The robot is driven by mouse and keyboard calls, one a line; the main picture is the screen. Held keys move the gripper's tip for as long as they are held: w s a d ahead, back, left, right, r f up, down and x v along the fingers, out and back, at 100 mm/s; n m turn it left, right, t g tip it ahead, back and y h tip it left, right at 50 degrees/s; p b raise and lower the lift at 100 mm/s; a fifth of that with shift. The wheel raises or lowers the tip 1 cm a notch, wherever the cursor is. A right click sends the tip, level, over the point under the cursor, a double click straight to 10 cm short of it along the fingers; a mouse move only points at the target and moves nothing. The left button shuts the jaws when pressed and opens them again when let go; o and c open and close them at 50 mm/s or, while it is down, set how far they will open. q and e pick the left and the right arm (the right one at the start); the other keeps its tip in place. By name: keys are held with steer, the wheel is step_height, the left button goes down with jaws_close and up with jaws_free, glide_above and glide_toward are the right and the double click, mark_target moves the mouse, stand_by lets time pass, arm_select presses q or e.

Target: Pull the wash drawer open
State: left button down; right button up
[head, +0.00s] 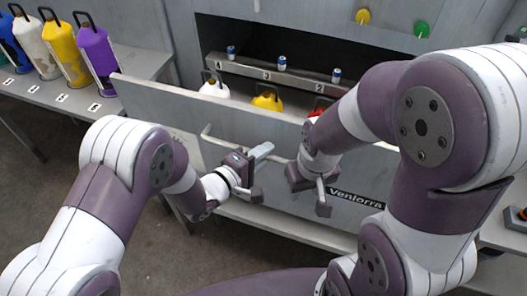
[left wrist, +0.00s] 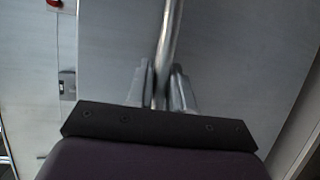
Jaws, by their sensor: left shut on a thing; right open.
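The wash drawer (head: 165,97) is a wide grey panel labelled "Ventorra" in the head view. It stands out from the cabinet, with white, yellow and red cylinders visible behind its front. Its metal bar handle (head: 222,143) runs along the front, partly hidden by my arms. My left gripper (head: 258,172) is at the handle. In the left wrist view, its two fingers (left wrist: 162,88) are shut on the handle bar (left wrist: 170,45). My right gripper (head: 309,192) is open and empty in front of the drawer, just right of the left one.
A side bench (head: 40,90) at the left holds several cylinders, including white, yellow and purple ones, above number labels. A numbered rail (head: 240,68) with small blue-and-white items runs behind the drawer front. Yellow (head: 362,16) and green (head: 421,29) knobs sit above. Floor at lower left is clear.

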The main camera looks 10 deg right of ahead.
arm_select(q)
steer(key=c, duration=1.1)
jaws_free()
steer(key=v, duration=1.2)
steer(key=shift+a, duration=0.3)
steer(key=shift+s, duration=0.1)
